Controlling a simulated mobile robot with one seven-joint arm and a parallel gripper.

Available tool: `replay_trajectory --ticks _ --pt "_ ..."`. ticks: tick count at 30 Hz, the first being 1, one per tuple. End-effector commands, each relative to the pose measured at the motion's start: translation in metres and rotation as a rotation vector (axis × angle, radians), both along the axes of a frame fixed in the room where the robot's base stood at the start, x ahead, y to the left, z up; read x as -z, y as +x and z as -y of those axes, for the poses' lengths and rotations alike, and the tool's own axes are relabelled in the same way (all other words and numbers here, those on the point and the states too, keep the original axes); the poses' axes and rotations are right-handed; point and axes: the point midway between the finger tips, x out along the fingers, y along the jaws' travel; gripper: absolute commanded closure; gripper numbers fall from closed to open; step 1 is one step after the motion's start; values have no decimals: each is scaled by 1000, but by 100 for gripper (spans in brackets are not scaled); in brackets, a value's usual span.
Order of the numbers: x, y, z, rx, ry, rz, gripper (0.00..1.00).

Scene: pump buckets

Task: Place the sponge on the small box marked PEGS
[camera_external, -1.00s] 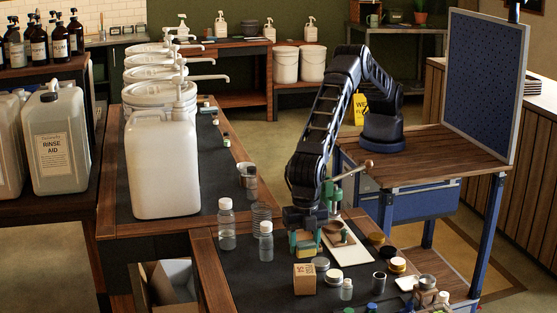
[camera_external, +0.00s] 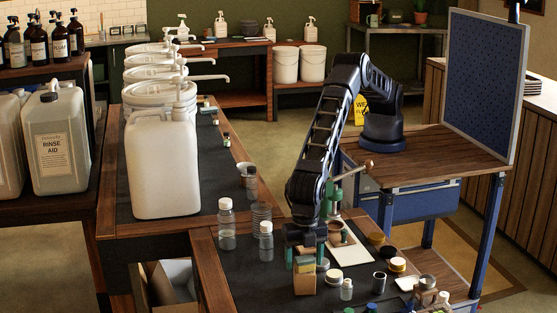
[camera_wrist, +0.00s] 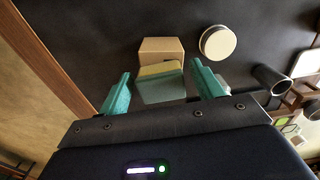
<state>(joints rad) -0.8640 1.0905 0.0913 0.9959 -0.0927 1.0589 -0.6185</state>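The small brown box (camera_external: 304,284) stands on the dark bench mat; its marking is not readable now. The sponge (camera_external: 305,264), yellow with a grey-green layer, is at the top of the box and appears to rest on it. In the wrist view the sponge (camera_wrist: 160,85) overlaps the near edge of the box (camera_wrist: 161,47); the contact beneath is hidden. My gripper (camera_external: 305,259) is around the sponge, its teal fingers on either side. The wrist view shows a narrow gap between each fingertip of my gripper (camera_wrist: 162,84) and the sponge, so it is open.
A round pale-lidded tin (camera_external: 333,277) and a small bottle (camera_external: 346,289) stand close to the right of the box. A dark cup (camera_external: 379,283) is farther right. Clear bottles (camera_external: 266,241) stand to the left. A pale board (camera_external: 351,249) lies behind.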

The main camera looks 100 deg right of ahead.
Motion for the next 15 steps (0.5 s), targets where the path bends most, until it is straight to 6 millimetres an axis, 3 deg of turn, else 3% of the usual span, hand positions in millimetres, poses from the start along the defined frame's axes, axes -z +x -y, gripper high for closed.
replay_trajectory --ticks 10,15 --pt "-3 0 0 0 1 1 32" --pt "-20 0 0 0 1 1 32"
